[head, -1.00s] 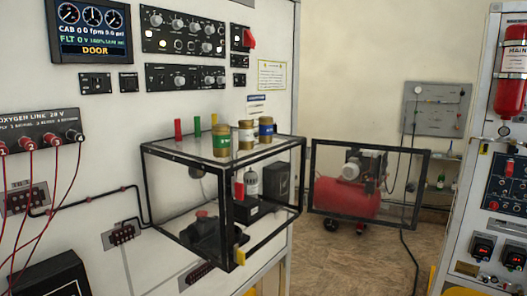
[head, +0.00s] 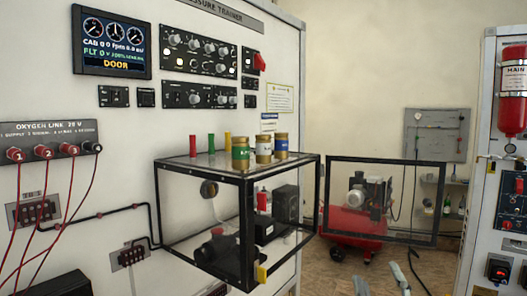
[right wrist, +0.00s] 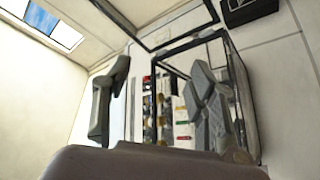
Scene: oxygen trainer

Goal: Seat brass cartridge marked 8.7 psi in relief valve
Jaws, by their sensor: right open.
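Three brass cartridges stand upright in a row on top of a clear black-framed box: one with a green band (head: 240,154), one with a white band (head: 263,150), one with a blue band (head: 281,146). Their markings are too small to read surely. Inside the box (head: 250,222) are dark fittings, one with a red part (head: 263,201); I cannot tell which is the relief valve. My right gripper (head: 380,280) enters at the bottom edge, right of the box and well apart from the cartridges. It is open and empty, also in the right wrist view (right wrist: 160,70). My left gripper is out of view.
A clear framed panel (head: 332,200) stands out right of the box, before a red compressor (head: 352,221). Red cables (head: 65,208) hang at left. The floor at right shows some free room.

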